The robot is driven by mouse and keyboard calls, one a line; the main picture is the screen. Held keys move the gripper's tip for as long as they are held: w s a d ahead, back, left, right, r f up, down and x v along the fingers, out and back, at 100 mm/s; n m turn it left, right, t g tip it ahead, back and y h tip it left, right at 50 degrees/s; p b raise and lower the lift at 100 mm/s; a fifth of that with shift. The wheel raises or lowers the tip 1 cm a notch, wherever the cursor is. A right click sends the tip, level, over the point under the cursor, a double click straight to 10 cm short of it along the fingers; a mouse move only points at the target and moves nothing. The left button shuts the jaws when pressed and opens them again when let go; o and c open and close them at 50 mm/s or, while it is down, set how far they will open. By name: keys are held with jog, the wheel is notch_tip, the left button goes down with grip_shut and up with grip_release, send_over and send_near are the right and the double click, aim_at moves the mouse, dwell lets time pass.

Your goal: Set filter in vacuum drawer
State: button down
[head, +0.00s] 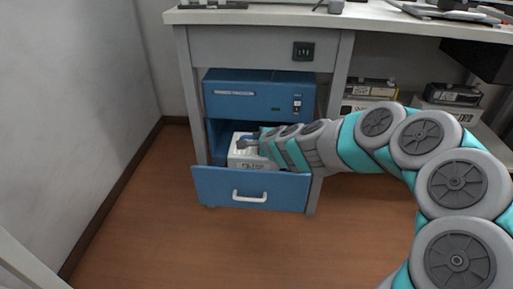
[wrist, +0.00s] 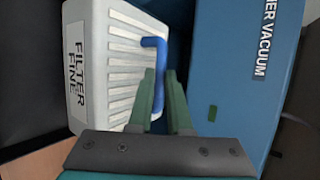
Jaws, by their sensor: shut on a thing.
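The filter (head: 240,158) is a pale box with a ribbed top and a label reading FILTER. It sits in or just over the open blue vacuum drawer (head: 225,188); whether it touches the drawer bottom is hidden. In the wrist view the filter (wrist: 112,65) shows a FILTER FINE label and a blue handle (wrist: 155,45). My gripper (wrist: 165,80) is shut on the blue handle, its green fingers on either side of it. In the head view my arm reaches in from the right. The blue toner vacuum body (head: 255,90) is above the drawer.
The vacuum stands under a workbench (head: 270,15), beside its grey leg (head: 338,75). Boxes (head: 370,90) sit on a shelf at the right. The floor (head: 150,215) in front is clear, with a wall on the left.

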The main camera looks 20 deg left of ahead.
aim_at(256, 148)
jog(key=shift+f, duration=1.45)
jog(key=shift+f+b, duration=0.5)
jog(key=shift+b, duration=0.15)
jog(key=shift+f, duration=0.15)
jog(key=c, duration=0.8)
grip_release()
jog(key=shift+c, duration=0.2)
jog(key=shift+r+p, duration=0.45)
jog(key=shift+r, duration=0.15)
jog(key=shift+s+d+r, duration=0.15)
jog(key=shift+r, duration=0.15)
jog(key=p+v, duration=0.1)
jog(key=v, duration=1)
jog(key=shift+s+d, duration=0.15)
jog(key=shift+s, duration=0.05)
